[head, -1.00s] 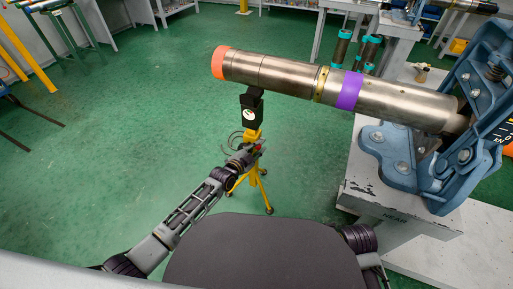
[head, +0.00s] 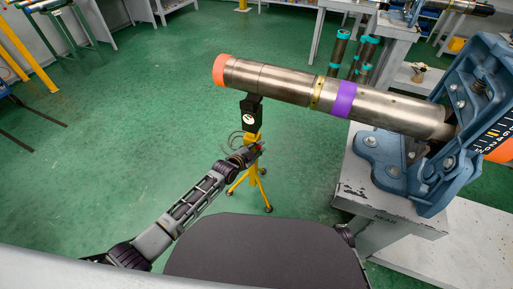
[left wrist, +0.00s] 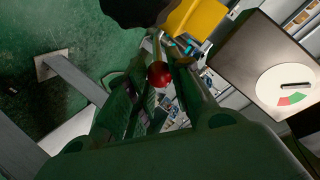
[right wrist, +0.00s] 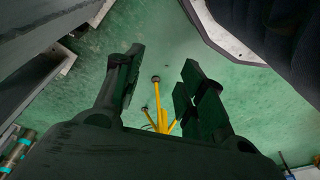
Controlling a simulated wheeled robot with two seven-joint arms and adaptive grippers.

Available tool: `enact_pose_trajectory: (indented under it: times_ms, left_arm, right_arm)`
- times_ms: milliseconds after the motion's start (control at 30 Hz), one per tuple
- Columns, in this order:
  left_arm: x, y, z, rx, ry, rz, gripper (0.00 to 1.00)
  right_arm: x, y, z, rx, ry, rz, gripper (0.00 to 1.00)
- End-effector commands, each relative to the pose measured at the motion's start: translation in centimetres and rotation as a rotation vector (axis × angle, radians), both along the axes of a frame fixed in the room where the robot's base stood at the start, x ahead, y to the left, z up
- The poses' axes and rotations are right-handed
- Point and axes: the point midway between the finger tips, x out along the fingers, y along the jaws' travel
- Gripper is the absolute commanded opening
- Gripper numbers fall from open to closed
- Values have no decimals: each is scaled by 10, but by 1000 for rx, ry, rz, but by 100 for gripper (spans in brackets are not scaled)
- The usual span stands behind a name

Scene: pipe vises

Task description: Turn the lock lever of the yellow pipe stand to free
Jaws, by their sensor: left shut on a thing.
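The yellow pipe stand (head: 250,137) stands on the floor on its splayed legs, under the orange-ended part of the pipe (head: 290,83). Its black head (head: 251,107) carries a small white dial. In the left wrist view the dial (left wrist: 285,85) shows a green and a red sector and a dark slot-like mark. My left gripper (head: 258,149) is at the stand, just below the black head. In the left wrist view a red ball knob (left wrist: 158,75) of the lock lever sits between its fingers. My right gripper (right wrist: 160,62) is open and empty, pointing toward the floor.
A blue pipe vise (head: 440,140) on a grey bench (head: 385,208) holds the pipe's right end. The pipe has a purple band (head: 342,99). Several teal-capped pipes (head: 368,52) stand behind. Green floor left of the stand is clear.

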Motion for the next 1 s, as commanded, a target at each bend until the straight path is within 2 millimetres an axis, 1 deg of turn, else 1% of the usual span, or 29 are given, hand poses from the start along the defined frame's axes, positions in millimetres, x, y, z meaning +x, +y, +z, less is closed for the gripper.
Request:
enact_pose_trajectory:
  times_ms: [133,233,600,1000]
  left_arm:
    - [1,0,4,7,21,1,0]
    - [2,0,5,13,36,1,0]
    - [5,-1,9,30,86,0,0]
    - [8,-2,14,47,142,1,0]
  right_arm:
    - [-3,-2,-7,-8,18,-1,40]
    - [-4,-4,-18,-13,21,-2,40]
    - [-5,-15,-66,-28,-3,-12,40]
    - [-13,-28,-108,-42,-25,-20,40]
